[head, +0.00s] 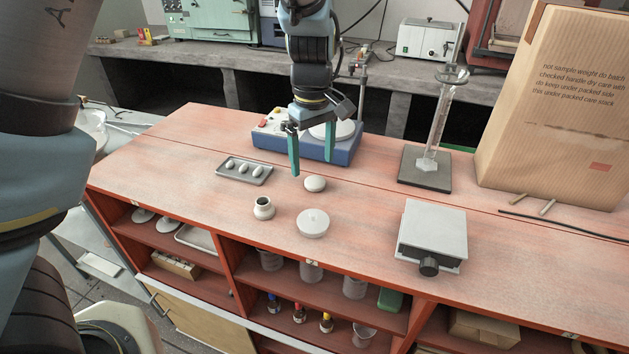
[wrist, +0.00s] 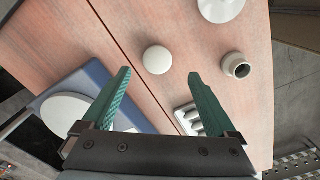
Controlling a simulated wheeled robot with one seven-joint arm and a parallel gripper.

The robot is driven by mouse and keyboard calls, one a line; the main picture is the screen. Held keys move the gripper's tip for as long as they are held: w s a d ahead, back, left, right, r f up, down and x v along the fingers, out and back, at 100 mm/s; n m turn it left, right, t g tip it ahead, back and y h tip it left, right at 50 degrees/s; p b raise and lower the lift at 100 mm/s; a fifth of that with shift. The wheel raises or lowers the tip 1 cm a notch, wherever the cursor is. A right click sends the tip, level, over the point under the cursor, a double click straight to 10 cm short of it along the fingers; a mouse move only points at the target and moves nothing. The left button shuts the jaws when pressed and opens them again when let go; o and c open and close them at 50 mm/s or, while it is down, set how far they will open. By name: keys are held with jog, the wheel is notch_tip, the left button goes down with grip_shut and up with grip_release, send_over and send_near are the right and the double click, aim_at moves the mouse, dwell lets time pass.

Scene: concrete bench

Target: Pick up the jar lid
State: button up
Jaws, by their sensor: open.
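A smooth, white, rounded piece (head: 315,184) lies on the red bench top. In the wrist view it (wrist: 157,60) shows just beyond and between my fingertips, apart from both. A wider white round piece with a small central knob (head: 312,223) lies nearer the front edge and also shows at the wrist view's top edge (wrist: 220,8). I cannot tell for certain which of the two is the jar lid. My gripper (head: 311,166) is open and empty, pointing down above the bench behind the smooth piece.
A grey tray with several white pieces (head: 244,171) lies to the left. A blue device with a round plate (head: 335,146) stands behind my gripper. A grey box with a black knob (head: 432,235), a glass cylinder on a stand (head: 432,130) and a carton (head: 545,110) stand right.

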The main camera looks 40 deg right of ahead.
aim_at(314, 180)
jog(key=f+p, duration=0.1)
jog(key=f, duration=0.4)
jog(key=shift+d+p, duration=0.2)
jog(key=shift+p, duration=0.1)
jog(key=c, duration=1.4)
